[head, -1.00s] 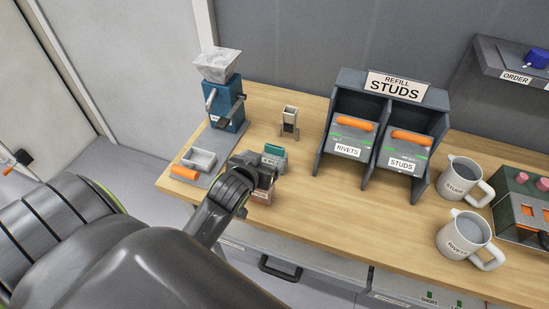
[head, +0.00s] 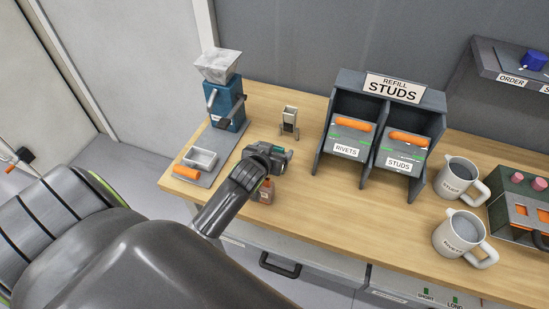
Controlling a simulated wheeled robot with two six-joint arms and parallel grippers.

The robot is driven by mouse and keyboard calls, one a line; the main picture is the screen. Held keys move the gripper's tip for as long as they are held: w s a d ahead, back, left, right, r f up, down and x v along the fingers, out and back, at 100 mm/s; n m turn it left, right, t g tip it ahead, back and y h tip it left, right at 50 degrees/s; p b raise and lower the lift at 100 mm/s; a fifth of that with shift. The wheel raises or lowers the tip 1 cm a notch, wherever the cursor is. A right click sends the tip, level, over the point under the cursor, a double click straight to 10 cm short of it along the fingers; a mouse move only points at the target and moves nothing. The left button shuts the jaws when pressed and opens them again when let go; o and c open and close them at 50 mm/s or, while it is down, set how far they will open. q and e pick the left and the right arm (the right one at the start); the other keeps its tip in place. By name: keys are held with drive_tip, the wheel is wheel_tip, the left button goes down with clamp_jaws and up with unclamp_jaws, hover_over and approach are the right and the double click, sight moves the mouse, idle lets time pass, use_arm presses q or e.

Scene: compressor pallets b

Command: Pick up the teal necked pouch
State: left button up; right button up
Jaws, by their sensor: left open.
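The teal necked pouch (head: 281,158) is on the wooden workbench, left of the middle. Only a small teal part of it shows; my left gripper and wrist hide the rest. My left gripper (head: 278,154) is open, with its fingers right at the pouch. I cannot tell whether the fingers touch it or stand around it. My right gripper is not in view.
A brown labelled pouch (head: 267,190) stands just in front, close beside my left wrist. A small grey holder (head: 289,122) stands behind. A blue dispenser (head: 226,104) is at the left, the bins (head: 323,155) at the right. Two mugs (head: 449,178) stand further right.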

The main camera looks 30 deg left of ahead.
use_arm(q)
drive_tip(key=c, duration=1.3)
